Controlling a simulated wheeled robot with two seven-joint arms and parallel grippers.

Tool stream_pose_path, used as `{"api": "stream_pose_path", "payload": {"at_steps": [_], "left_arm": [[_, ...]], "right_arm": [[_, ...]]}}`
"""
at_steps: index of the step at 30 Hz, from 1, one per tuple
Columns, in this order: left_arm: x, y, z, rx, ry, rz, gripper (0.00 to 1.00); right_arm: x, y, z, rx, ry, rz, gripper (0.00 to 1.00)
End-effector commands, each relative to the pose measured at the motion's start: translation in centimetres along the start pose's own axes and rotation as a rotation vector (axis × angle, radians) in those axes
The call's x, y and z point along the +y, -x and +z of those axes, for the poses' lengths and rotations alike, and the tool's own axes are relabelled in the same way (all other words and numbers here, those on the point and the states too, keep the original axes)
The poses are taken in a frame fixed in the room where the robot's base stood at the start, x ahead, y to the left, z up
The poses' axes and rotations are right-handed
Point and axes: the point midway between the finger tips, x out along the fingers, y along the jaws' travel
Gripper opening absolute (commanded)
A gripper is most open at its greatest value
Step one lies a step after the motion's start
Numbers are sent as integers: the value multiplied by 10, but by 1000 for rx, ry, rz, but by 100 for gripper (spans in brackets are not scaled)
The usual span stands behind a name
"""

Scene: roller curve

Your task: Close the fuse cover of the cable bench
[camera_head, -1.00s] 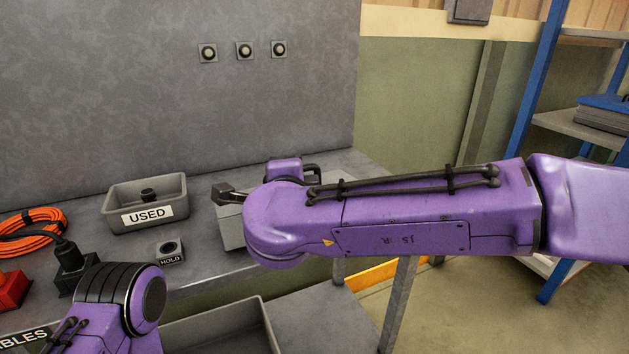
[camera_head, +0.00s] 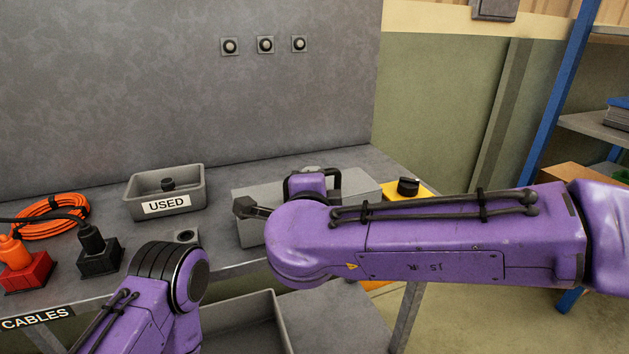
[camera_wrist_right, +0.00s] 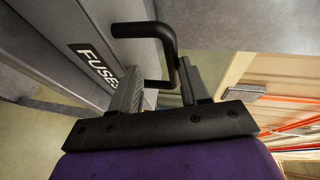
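The grey fuse box (camera_head: 258,232) stands on the bench, partly behind my right arm. Contact at the left finger is unclear. How far the cover stands open is unclear from here. My left arm shows at lower left; its gripper is out of view.
A grey bin (camera_head: 185,180) marked USED stands left of the box. Orange cable (camera_head: 52,212), a red socket (camera_head: 28,274) and a black socket (camera_head: 100,258) lie further left. A yellow block (camera_head: 420,193) with a black knob stands to the right. An open grey tray (camera_head: 275,310) is below.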

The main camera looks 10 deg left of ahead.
Motion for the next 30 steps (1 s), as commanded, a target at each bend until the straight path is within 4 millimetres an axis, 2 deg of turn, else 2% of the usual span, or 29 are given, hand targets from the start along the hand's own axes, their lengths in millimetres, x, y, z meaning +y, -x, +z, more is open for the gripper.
{"api": "stream_pose_path", "payload": {"at_steps": [20, 23, 30], "left_arm": [[0, 0, 0, 0, 0, 0, 58], [0, -1, 0, 0, 0, 0, 58], [0, -3, 1, 0, 0, 0, 58]], "right_arm": [[-5, 3, -1, 0, -4, -9, 40], [-5, 17, -1, -2, -3, -11, 40], [-4, 74, -1, -2, -3, -11, 40]]}}
